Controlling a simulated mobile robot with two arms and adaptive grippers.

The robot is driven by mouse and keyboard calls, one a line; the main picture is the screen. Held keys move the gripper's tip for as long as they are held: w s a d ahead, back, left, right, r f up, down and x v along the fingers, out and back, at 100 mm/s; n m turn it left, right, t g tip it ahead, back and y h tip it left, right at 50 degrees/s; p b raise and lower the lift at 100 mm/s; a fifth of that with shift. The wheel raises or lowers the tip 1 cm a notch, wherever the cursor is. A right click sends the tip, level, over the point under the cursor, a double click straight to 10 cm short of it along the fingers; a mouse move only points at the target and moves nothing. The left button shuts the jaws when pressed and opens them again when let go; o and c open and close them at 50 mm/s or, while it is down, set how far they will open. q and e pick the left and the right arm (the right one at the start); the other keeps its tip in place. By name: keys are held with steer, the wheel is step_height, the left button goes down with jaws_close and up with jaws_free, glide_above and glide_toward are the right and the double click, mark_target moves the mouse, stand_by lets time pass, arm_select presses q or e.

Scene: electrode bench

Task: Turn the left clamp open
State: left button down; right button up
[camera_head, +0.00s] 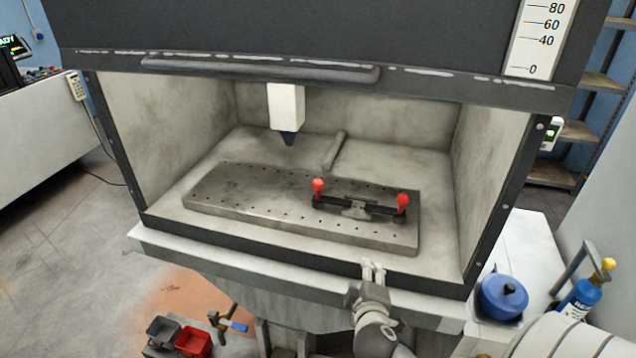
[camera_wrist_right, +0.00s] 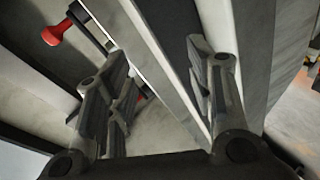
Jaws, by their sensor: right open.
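The left clamp (camera_head: 318,188) has an upright red knob on the left end of a dark bar fixture inside the cabinet. The right clamp (camera_head: 402,202) has a similar red knob on the other end. My right gripper (camera_head: 374,266) is open and empty at the front edge of the cabinet, in front of the fixture and apart from both clamps. In the right wrist view its two fingers stand wide apart, and a red knob (camera_wrist_right: 57,31) shows beyond them at upper left. More red shows partly behind the left finger; I cannot tell which clamp each is. My left gripper is not in view.
The fixture sits on a perforated metal plate (camera_head: 240,193) on the cabinet floor. A white nozzle (camera_head: 286,105) hangs above the plate, and a grey rod (camera_head: 335,150) lies behind it. The raised sash (camera_head: 300,70) bounds the opening above. A blue pot (camera_head: 502,297) stands outside at right.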

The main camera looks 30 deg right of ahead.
steer(key=w+d+r+n+t, duration=0.3)
steer(key=w+r+n+t, duration=0.55)
steer(key=r+n, duration=0.4)
steer(key=n+y, duration=0.6)
steer(key=n, duration=1)
glide_toward(321, 187)
steer(key=shift+w+r+g, duration=0.25)
steer(key=shift+w+r, duration=0.1)
steer(key=shift+r, duration=0.05)
steer(key=shift+w+d+f, duration=0.1)
steer(key=shift+d, duration=0.05)
steer(key=shift+y, duration=0.4)
steer(key=w, duration=1)
steer(key=shift+w+d, duration=0.3)
steer(key=shift+d, duration=0.1)
jaws_close()
